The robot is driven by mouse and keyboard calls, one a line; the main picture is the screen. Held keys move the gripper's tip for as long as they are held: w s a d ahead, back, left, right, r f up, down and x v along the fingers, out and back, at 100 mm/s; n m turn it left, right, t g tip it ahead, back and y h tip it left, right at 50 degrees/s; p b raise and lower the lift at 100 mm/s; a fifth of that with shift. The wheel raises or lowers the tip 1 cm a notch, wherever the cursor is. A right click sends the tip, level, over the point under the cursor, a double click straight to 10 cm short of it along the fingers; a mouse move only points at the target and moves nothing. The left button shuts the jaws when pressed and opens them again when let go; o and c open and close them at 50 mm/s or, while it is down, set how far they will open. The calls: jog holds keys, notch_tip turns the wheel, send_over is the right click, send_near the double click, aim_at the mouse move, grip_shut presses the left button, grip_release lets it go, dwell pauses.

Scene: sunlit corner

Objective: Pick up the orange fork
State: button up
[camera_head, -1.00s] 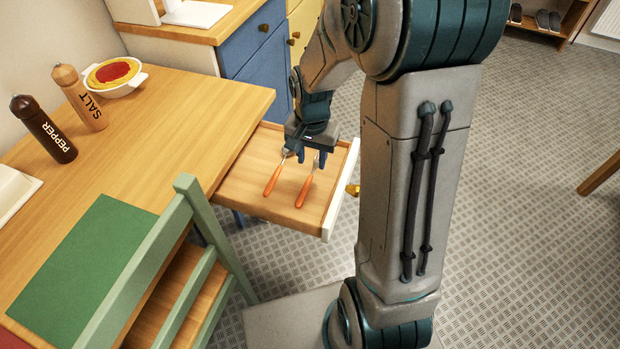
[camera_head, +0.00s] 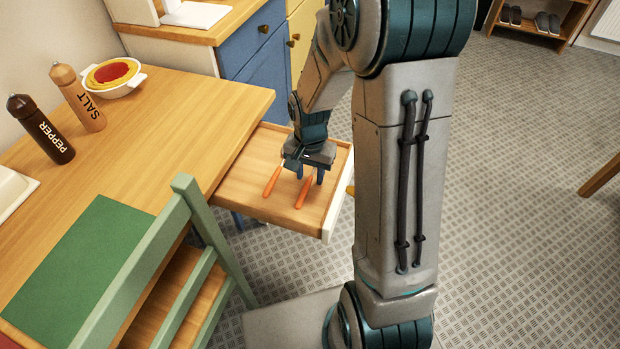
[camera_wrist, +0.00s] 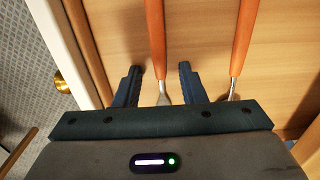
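Two orange-handled utensils lie side by side in the open wooden drawer (camera_head: 245,197). The left utensil (camera_head: 272,182) is farther from the drawer front; the right utensil (camera_head: 304,191) is closer to it. Their metal ends are partly hidden by my gripper, so I cannot tell which is the fork. My gripper (camera_head: 310,174) is open and low over the drawer. In the wrist view, my gripper (camera_wrist: 158,85) has its fingers on either side of one utensil (camera_wrist: 155,40), apart from it. The other utensil (camera_wrist: 244,35) lies outside the right finger.
The drawer's white front with a brass knob (camera_wrist: 63,82) is close on the left in the wrist view. The wooden table (camera_head: 170,130) holds a pepper mill (camera_head: 42,130), a salt mill (camera_head: 80,98) and a white dish (camera_head: 121,88). A green chair (camera_head: 205,240) stands close to the drawer.

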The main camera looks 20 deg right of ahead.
grip_shut()
